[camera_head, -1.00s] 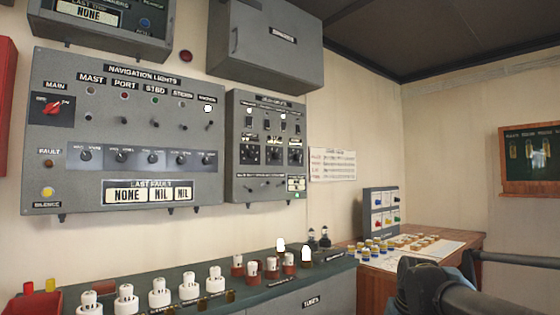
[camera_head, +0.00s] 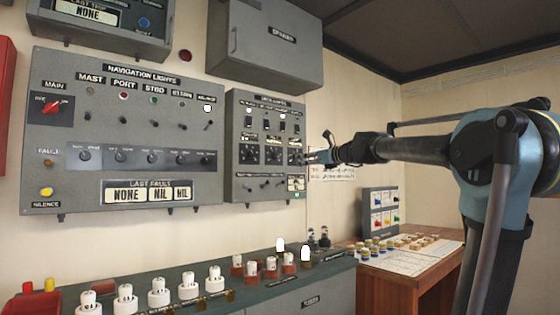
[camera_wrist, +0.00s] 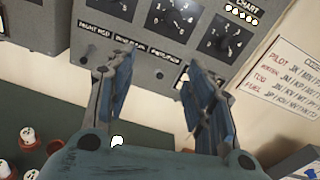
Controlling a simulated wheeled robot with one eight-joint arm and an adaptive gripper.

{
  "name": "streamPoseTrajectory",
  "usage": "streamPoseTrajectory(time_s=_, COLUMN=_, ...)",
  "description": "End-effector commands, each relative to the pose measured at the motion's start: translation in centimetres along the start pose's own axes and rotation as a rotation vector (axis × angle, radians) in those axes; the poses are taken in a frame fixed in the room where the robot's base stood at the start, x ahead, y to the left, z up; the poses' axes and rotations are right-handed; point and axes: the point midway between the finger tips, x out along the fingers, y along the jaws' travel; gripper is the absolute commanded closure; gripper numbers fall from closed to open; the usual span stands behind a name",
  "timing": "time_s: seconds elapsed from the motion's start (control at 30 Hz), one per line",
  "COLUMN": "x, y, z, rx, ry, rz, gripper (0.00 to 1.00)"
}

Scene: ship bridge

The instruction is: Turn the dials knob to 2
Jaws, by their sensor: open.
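The smaller grey panel (camera_head: 235,185) on the wall carries three black rotary knobs in a row; the left one (camera_head: 249,153), middle one (camera_head: 273,154) and right one (camera_head: 296,156) have white pointers. In the wrist view they show at the top: left (camera_wrist: 120,6), middle (camera_wrist: 173,15) and right (camera_wrist: 226,38). The label by the right one reads CHART; I cannot read which is the dials knob. My gripper (camera_head: 320,158) is just right of the panel in the head view. In the wrist view my gripper (camera_wrist: 160,68) is open and empty, its fingers spread below the knobs.
The navigation lights panel (camera_head: 125,135) is to the left. A grey box (camera_head: 270,45) hangs above. A green counter (camera_head: 190,300) with several white-topped fuses runs below. A wooden desk (camera_head: 385,292) and a wall chart (camera_wrist: 288,75) are on the right.

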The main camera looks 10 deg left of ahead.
Motion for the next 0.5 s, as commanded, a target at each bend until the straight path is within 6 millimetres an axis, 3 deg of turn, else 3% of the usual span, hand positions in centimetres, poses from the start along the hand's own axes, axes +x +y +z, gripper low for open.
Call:
streamPoseTrajectory(time_s=0.13, x=1.4, y=-1.3, z=2.2, rx=0.127, ry=-0.042, rz=-0.024, gripper=0.51)
streamPoseTrajectory(time_s=0.37, x=2.9, y=-1.6, z=2.6, rx=0.156, ry=-0.051, rz=-0.028, gripper=0.51)
streamPoseTrajectory(time_s=0.5, x=4.9, y=-1.6, z=2.7, rx=0.154, ry=-0.050, rz=-0.026, gripper=0.51)
